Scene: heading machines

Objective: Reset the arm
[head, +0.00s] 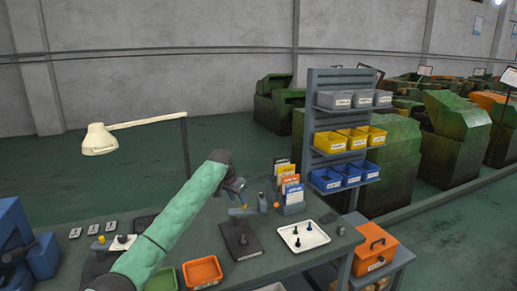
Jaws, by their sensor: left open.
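My left arm (172,231) comes in from the bottom left in a green sleeve and reaches up over the workbench (308,262). My left gripper (241,196) is at the end of this arm, small and dark, above the bench near the black plate. It is open, and I see nothing held in it. My right gripper is not in view.
A black plate (240,240) and a white tray (303,236) with small dark parts lie on the bench. An orange bin (202,272) stands in front. A rack of bins (311,120) rises behind right. A lamp (99,139) stands left.

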